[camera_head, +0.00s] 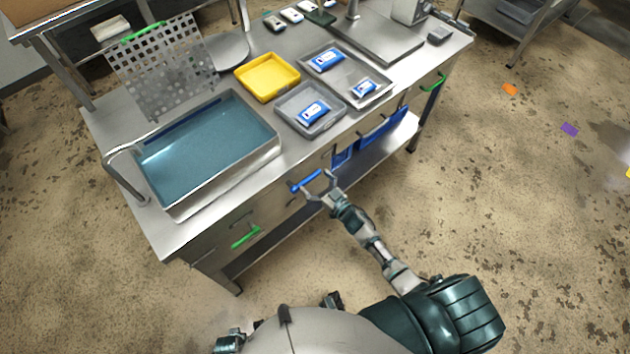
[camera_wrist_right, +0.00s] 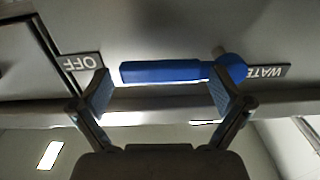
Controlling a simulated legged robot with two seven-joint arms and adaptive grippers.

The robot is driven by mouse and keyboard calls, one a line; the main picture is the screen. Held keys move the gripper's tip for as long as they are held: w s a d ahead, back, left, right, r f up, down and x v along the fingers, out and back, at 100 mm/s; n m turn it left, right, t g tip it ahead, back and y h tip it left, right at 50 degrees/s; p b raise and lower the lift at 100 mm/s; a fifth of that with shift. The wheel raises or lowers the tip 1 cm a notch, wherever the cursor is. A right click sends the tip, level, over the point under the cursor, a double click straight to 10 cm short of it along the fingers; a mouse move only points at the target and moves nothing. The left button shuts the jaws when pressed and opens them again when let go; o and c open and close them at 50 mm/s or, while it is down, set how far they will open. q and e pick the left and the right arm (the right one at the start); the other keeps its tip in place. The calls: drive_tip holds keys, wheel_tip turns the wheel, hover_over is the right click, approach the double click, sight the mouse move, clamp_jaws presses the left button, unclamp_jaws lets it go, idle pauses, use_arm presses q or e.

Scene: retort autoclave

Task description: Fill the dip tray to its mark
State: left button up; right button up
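The dip tray is probably the large steel basin (camera_head: 224,173) at the table's left, holding blue-green water (camera_head: 205,155). A dark blue strip runs along its far inner wall; I cannot tell whether it is the mark. A bent steel spout (camera_head: 122,152) reaches over its left end. A blue lever (camera_head: 306,181) sits on the table's front; in the wrist view the lever (camera_wrist_right: 165,71) lies sideways between "OFF" and "WATER" labels. My right gripper (camera_head: 316,185) is at the lever; its fingers (camera_wrist_right: 162,88) are spread wide around it.
A yellow tray (camera_head: 268,86) and grey trays (camera_head: 288,103) with blue-and-white packs stand right of the basin. A perforated metal rack (camera_head: 165,70) stands behind it. Green handles (camera_head: 246,237) and blue bins (camera_head: 383,128) are at the table's front. The floor before the table is clear.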

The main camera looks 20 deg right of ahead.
drive_tip(key=c, duration=1.3)
wheel_tip(320, 180, down, 2)
drive_tip(key=m, duration=0.3)
drive_tip(key=shift+a, duration=0.15)
drive_tip(key=o, duration=1.4)
drive_tip(key=v, duration=1.2)
